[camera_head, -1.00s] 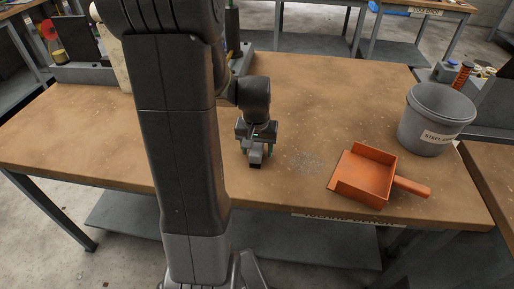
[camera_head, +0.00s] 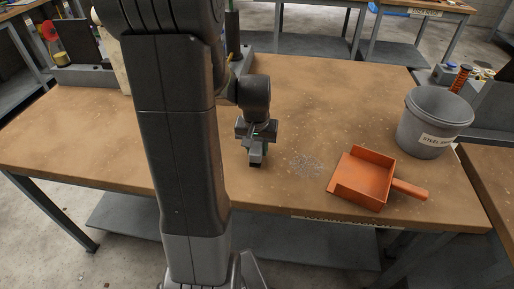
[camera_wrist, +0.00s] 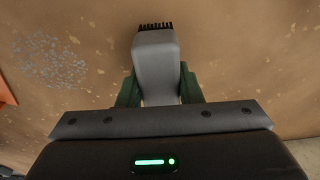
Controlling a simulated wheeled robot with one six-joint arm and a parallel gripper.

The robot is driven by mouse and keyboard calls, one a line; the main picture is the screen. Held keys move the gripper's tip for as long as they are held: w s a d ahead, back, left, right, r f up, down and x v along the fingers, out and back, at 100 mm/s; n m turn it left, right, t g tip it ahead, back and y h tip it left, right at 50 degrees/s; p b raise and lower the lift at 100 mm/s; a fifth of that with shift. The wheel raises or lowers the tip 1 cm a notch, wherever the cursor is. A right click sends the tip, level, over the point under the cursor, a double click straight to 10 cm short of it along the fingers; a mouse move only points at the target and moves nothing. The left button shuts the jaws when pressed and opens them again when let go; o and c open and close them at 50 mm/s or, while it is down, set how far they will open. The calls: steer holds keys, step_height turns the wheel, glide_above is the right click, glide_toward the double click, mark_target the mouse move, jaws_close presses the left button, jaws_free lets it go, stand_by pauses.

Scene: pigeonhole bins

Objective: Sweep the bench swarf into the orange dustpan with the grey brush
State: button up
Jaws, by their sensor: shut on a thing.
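The grey brush (camera_wrist: 157,60) is held between the green fingers of my gripper (camera_wrist: 158,92), its dark bristles pointing away from the gripper. In the head view my gripper (camera_head: 256,140) is low over the bench, left of the swarf; whether the bristles touch the wood I cannot tell. The swarf (camera_head: 306,165) is a loose grey patch on the bench top, also seen in the wrist view (camera_wrist: 50,60) at the upper left. The orange dustpan (camera_head: 363,178) lies just right of the swarf, its open side towards it and its handle to the right.
A grey bucket (camera_head: 434,122) labelled "STEEL" stands at the bench's right end behind the dustpan. The wooden bench (camera_head: 330,95) is clear behind the swarf. Its front edge runs close below the swarf and dustpan. Grey fixtures stand at the back left.

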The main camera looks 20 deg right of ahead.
mark_target(257, 144)
step_height(257, 144, up, 7)
steer(key=p, duration=0.4)
steer(key=shift+f+p, duration=0.15)
steer(key=shift+p, duration=0.15)
